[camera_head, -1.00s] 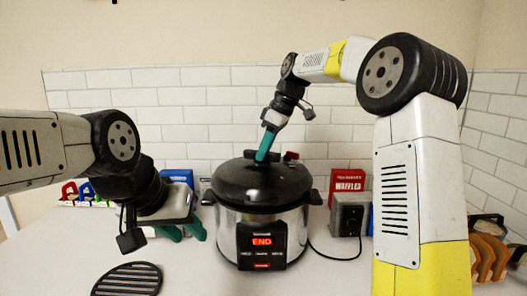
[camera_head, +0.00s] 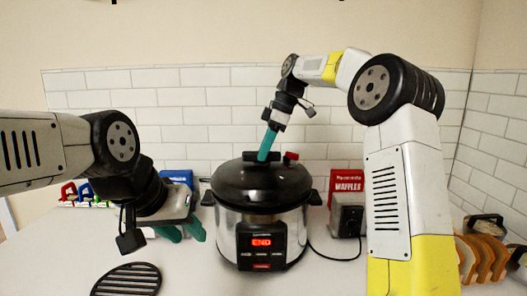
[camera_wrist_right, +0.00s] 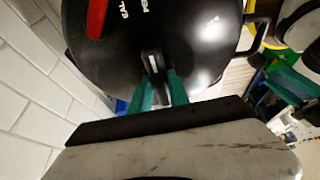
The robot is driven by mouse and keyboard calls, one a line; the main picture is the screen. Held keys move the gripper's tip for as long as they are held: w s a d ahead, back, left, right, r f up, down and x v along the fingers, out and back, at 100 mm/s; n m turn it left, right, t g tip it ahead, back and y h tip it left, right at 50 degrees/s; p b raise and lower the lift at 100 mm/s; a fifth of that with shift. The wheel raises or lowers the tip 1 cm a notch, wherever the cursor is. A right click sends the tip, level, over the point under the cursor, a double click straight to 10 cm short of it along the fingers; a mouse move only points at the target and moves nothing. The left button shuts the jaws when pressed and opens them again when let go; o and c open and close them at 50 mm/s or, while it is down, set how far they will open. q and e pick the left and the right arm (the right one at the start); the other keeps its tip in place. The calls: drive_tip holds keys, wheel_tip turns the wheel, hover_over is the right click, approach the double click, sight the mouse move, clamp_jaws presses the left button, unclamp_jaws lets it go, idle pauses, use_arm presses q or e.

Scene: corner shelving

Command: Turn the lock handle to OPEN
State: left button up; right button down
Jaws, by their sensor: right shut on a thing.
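The pressure cooker (camera_head: 222,222) stands on the counter with its black domed lid (camera_head: 240,180) on. Its display glows red with END. A black lock handle (camera_head: 280,157) sits on top of the lid; it also shows in the right wrist view (camera_wrist_right: 152,62). My right gripper (camera_head: 264,156) comes down from above and is shut on the handle, its teal fingers on either side in the right wrist view (camera_wrist_right: 158,84). A red piece (camera_head: 291,156) is beside the handle. White lid lettering is only partly readable. My left gripper (camera_head: 182,233) hangs left of the cooker, fingers apart, empty.
A black round grate (camera_head: 128,280) lies at front left. A red WAFFLES box (camera_head: 347,183) and a grey appliance (camera_head: 347,214) stand right of the cooker. Toast slices in a rack (camera_head: 482,258) are at far right. A tiled wall (camera_head: 200,116) is behind.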

drive_tip(key=c, duration=1.2)
unclamp_jaws()
drive_tip(key=shift+c, duration=0.2)
drive_tip(key=v, duration=0.7)
drive_tip(key=shift+w, duration=0.1)
drive_tip(key=shift+d+r, duration=0.2)
drive_tip(key=shift+r, duration=0.1)
